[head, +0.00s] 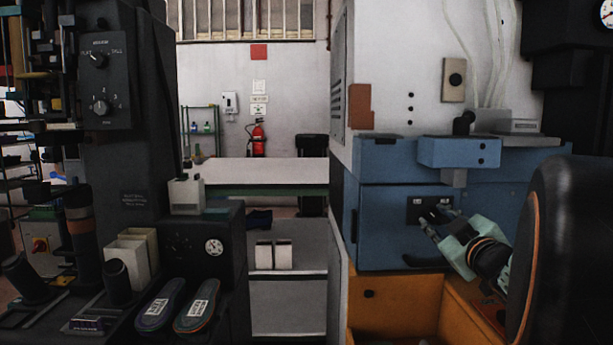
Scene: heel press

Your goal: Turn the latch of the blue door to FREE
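The blue door (380,232) is on the front of the blue machine at the right. A black latch plate (413,212) with small pale marks sits on its upper part. The marks are too small to read. My gripper (431,217) reaches in from the lower right, its fingertips in front of or at the plate. The two fingers look spread apart. The latch knob is hidden or too dark to make out, so I cannot tell its setting or whether the fingers touch it.
A dark handle (425,262) is low on the door. An orange compartment (390,307) lies below it. A blue box (458,152) juts out above. At left stands a dark machine with two insoles (196,305) and a gauge (214,246). A white table (265,172) is behind.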

